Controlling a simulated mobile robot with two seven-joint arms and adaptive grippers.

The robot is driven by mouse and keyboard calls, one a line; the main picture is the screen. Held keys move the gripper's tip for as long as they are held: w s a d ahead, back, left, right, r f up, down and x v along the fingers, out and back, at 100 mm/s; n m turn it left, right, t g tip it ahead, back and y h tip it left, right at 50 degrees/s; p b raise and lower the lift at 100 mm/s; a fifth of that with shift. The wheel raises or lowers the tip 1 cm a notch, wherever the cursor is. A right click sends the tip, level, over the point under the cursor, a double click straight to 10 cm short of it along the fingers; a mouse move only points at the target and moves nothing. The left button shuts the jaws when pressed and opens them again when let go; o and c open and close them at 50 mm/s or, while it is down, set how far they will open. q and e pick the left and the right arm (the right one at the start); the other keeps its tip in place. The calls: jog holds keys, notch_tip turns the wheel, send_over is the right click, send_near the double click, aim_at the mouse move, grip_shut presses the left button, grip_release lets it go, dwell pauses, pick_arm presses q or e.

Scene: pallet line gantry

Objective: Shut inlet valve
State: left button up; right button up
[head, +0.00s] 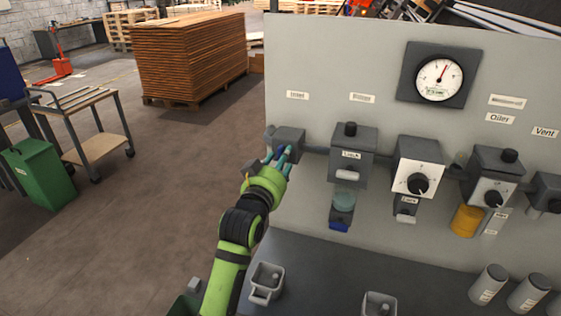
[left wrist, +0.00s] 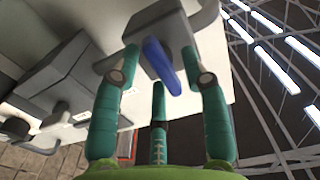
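The inlet valve is a small grey box (head: 289,139) at the left end of the row on the panel, below the label "Inlet" (head: 297,95). In the left wrist view its grey body (left wrist: 172,36) carries a blue lever (left wrist: 159,64), slanted slightly. My left gripper (head: 281,158), green with teal fingers, is at the front of the valve and partly hides the lever in the head view. In the left wrist view the fingers of my left gripper (left wrist: 160,68) are spread, with the lever between them and gaps on both sides. My right gripper is not in view.
A lockable grey unit (head: 348,153) sits just right of the valve, then knob units and a round gauge (head: 438,79). Grey cups (head: 267,282) stand on the ledge below. Left of the panel are open floor, a trolley (head: 95,143) and a green bin (head: 38,176).

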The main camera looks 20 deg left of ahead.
pick_arm(q)
jog(key=s, duration=1.2)
jog(key=shift+a, duration=0.2)
